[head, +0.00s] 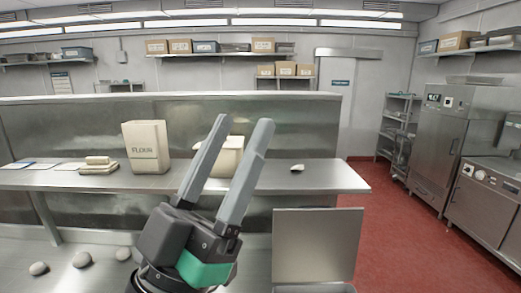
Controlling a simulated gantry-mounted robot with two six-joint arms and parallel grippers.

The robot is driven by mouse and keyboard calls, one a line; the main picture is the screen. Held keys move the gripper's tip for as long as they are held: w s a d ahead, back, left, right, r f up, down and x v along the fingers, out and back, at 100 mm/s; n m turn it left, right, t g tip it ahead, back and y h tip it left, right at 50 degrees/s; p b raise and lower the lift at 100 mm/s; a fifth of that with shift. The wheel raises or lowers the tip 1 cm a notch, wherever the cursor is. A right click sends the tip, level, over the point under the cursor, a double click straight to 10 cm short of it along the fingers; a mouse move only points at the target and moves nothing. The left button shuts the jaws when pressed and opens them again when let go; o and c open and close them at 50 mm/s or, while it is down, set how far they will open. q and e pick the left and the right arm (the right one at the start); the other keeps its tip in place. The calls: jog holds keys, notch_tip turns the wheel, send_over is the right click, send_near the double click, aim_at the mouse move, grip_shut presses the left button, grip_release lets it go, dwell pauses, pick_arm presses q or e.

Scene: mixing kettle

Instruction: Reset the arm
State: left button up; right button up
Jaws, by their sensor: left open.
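My left gripper (244,122) rises from the bottom middle of the head view. Its two long grey fingers point up and are apart, with nothing held between them. It stands in front of the steel counter (322,177) and partly hides a cream container (231,160) on it. My right gripper does not show.
On the counter are a flour bag (146,147), a cream stack (98,166) and a small pale lump (297,168). Several stone-like lumps (82,260) lie lower left. A steel panel (318,243) stands upright at lower right. Red floor (400,235) is clear on the right.

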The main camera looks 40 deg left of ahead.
pick_arm(q)
jog(key=d+r+m+h+p, duration=0.2)
jog(key=r+h+p, duration=0.3)
jog(key=r+p, duration=2)
jog(key=shift+d+r+g, duration=0.2)
jog(key=shift+d+g, duration=0.1)
jog(key=shift+d, duration=0.4)
